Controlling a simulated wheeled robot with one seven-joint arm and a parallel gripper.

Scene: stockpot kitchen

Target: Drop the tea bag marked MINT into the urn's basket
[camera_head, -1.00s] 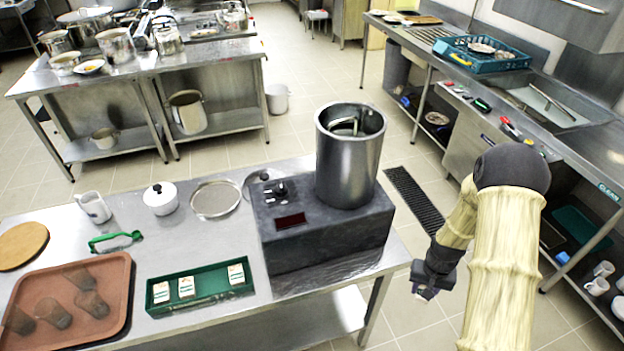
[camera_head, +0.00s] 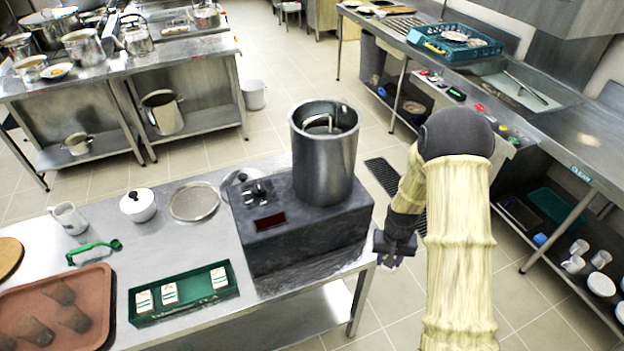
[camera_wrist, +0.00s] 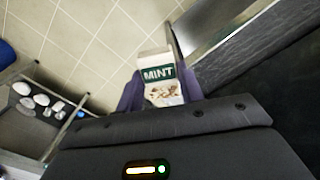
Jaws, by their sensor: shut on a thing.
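The tea bag marked MINT (camera_wrist: 160,78) is white with a green label band and is held between the fingers of my gripper (camera_wrist: 160,98) in the wrist view. In the head view my gripper (camera_head: 394,250) is low, just right of the urn's dark base and beyond the table's right edge; the tea bag cannot be made out there. The urn (camera_head: 325,160) is a tall steel cylinder on a dark block (camera_head: 300,235). A curved metal piece shows inside its open top; I cannot tell whether this is the basket.
A green tray (camera_head: 195,305) with several small white packets lies in front of the urn. A brown tray (camera_head: 90,335), a strainer (camera_head: 194,201) and a white lidded pot (camera_head: 138,205) share the table. Floor is open to the right of the table.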

